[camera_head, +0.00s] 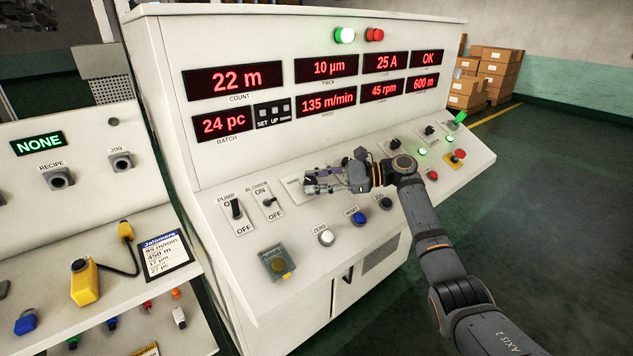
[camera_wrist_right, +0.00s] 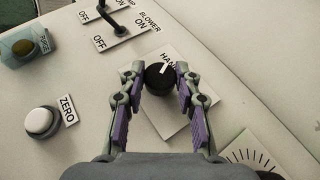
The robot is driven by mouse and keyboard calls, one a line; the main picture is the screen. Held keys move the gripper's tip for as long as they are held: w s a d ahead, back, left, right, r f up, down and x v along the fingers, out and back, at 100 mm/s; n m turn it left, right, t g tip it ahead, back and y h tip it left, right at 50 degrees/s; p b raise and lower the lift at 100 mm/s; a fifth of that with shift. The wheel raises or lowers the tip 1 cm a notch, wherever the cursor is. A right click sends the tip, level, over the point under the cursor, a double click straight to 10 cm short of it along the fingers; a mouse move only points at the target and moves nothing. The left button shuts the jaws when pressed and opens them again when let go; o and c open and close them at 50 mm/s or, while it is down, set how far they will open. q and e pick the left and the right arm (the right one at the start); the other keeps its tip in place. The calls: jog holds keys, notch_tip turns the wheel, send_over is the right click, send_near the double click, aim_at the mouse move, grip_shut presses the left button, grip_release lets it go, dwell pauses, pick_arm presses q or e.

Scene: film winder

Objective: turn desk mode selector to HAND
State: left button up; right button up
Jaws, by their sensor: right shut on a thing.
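The desk mode selector is a black round knob (camera_wrist_right: 158,80) with a white pointer mark, on a white plate (camera_wrist_right: 176,117) in the right wrist view. A label of which "HAN" shows is at the knob's upper side, and the pointer is close to it. The rest of the label is hidden. My right gripper (camera_wrist_right: 153,75) has its fingertips on either side of the knob and is shut on it. In the head view the right gripper (camera_head: 312,185) reaches the plate (camera_head: 292,191) from the right and hides the knob. My left gripper is not in view.
Close by on the desk are the blower switch (camera_head: 267,201), pump switch (camera_head: 236,209), white ZERO button (camera_head: 326,237), blue RESET button (camera_head: 359,218) and yellow button in its grey guard (camera_head: 279,264). A dial scale (camera_wrist_right: 252,160) lies at the lower right in the wrist view.

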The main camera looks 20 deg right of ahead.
jog(key=shift+f+g, duration=0.15)
jog(key=shift+g, duration=0.15)
jog(key=o, duration=1.2)
jog(key=shift+c, duration=0.2)
jog(key=v, duration=1.2)
